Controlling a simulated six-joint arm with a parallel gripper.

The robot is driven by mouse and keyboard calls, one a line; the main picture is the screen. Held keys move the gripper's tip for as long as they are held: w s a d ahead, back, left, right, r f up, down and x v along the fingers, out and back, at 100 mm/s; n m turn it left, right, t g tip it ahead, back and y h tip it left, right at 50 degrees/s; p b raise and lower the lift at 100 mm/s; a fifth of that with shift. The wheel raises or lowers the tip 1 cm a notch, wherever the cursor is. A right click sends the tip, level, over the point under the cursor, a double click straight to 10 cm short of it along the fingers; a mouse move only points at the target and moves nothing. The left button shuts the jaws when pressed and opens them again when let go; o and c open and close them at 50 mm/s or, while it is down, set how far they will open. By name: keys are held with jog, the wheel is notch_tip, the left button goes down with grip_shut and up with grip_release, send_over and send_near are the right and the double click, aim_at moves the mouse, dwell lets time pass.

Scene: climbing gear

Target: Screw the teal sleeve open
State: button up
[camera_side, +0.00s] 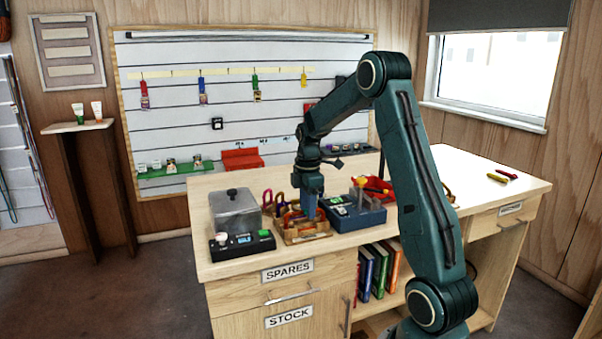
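My gripper (310,208) points straight down over a small wooden rack (309,238) on the workbench. Several coloured carabiners stand at the rack, among them a purple one (268,199) at its left and a red-orange one (293,218) beside my gripper. My fingers are small and partly merge with the things behind them, so I cannot tell whether they are open, shut or touching a carabiner. I cannot make out a teal sleeve; it may be too small or hidden by my gripper.
The bench top (470,175) has free room at the right.

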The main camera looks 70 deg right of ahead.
jog(key=shift+s+a, duration=0.7)
dwell(0.7)
jog(key=shift+f, duration=1.4)
jog(key=shift+w+d, duration=0.1)
dwell(0.4)
jog(key=shift+w+d, duration=0.75)
jog(key=shift+r, duration=0.15)
jog(key=shift+s+a+r, duration=0.15)
jog(key=shift+a+r, duration=0.05)
jog(key=shift+r, duration=0.45)
jog(key=shift+s+a+r, duration=0.1)
jog(key=shift+a+r, duration=0.1)
jog(key=shift+r, duration=0.45)
jog(key=shift+s+a, duration=0.2)
jog(key=shift+s, duration=0.05)
jog(key=shift+s+a, duration=0.25)
jog(key=shift+a, duration=0.05)
jog(key=shift+f, duration=1.45)
dwell(0.5)
